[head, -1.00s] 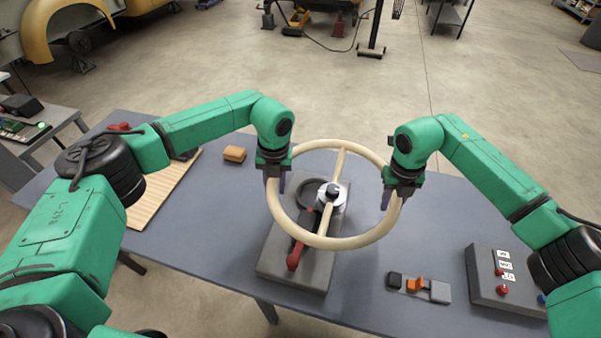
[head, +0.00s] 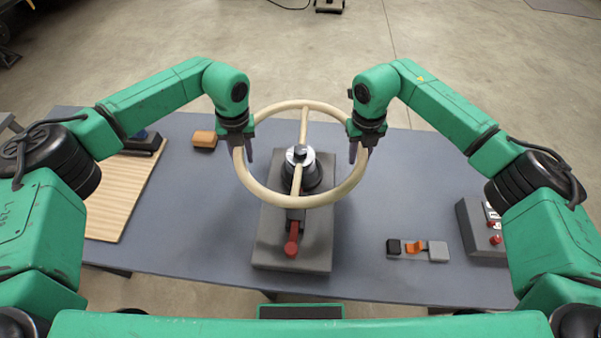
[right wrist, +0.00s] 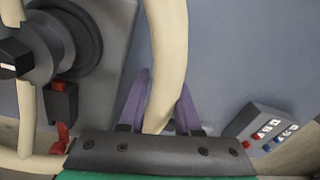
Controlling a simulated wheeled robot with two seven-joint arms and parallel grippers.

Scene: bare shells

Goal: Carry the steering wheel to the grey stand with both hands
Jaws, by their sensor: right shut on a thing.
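The cream steering wheel (head: 274,199), a ring with one straight bar across it, is held about level over the grey stand (head: 322,247). The stand is a flat block with a dark round column (head: 313,177) and a red-tipped lever (head: 291,246). The wheel's middle lies over the column top in the head view; I cannot tell whether they touch. My left gripper (head: 243,154) is closed around the rim's left side, its outer finger partly hidden. My right gripper (head: 360,152) is shut on the right side; the right wrist view shows the rim (right wrist: 166,70) between its purple fingers.
The blue-grey table (head: 390,200) carries a wooden board (head: 122,200) at left and a tan block (head: 204,139). At right are a small black, orange and grey item (head: 416,249) and a grey button box (head: 482,230). The tabletop right of the stand is mostly clear.

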